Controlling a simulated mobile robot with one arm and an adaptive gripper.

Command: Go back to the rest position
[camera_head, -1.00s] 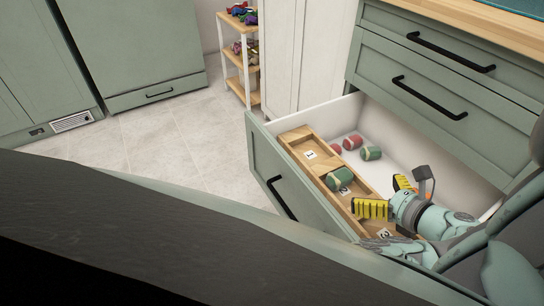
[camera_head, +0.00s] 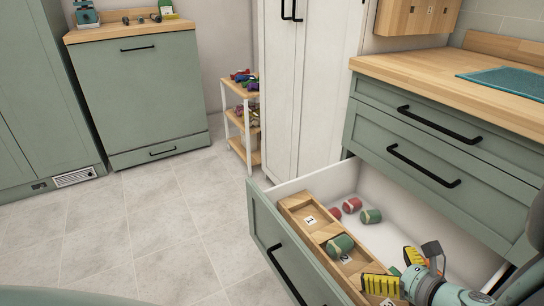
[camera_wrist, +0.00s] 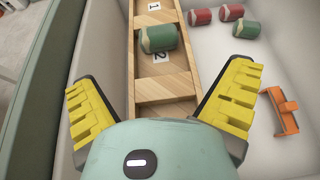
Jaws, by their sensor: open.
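My gripper (camera_head: 390,286) is at the lower right of the head view, over the open drawer (camera_head: 262,225). Its yellow ridged fingers stand apart with nothing between them, and the wrist view shows the open gripper (camera_wrist: 162,105) above a wooden divider tray. The wooden tray (camera_head: 295,203) runs along the drawer front with numbered compartments. Part of its near end is hidden behind my gripper.
An orange object (camera_wrist: 281,110) lies there too. A shelf rack (camera_head: 240,115) with coloured items stands beyond. The tiled floor (camera_head: 150,220) at left is clear.

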